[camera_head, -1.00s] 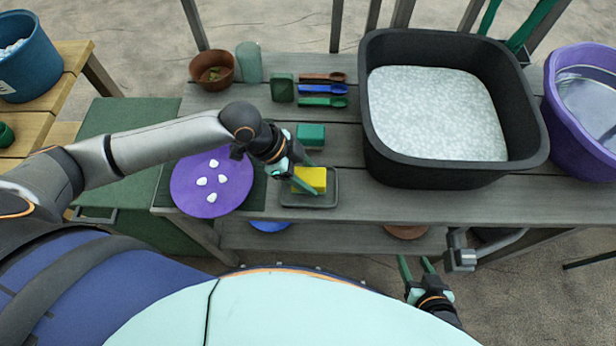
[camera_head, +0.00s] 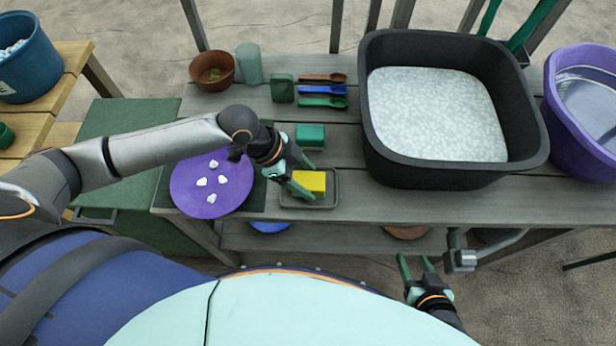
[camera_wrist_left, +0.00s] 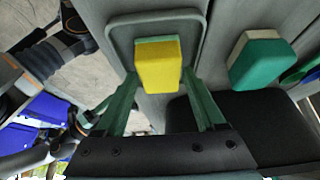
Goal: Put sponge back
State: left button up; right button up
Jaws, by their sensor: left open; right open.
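The yellow sponge (camera_head: 309,182) lies in a shallow grey tray (camera_head: 322,203) at the front of the table. In the left wrist view the sponge (camera_wrist_left: 158,68) shows a pale green layer at its far edge, and the tray (camera_wrist_left: 112,25) surrounds it. My right gripper (camera_head: 415,260) is open and empty in front of the table's edge.
A green and white sponge (camera_head: 310,135) lies behind the tray. A purple disc with white pieces (camera_head: 235,188) is to the left. A large black tub (camera_head: 375,150) stands to the right.

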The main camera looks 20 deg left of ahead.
pick_arm(q)
jog(key=p+v, duration=0.1)
jog(key=v, duration=1)
jog(key=shift+r, duration=0.1)
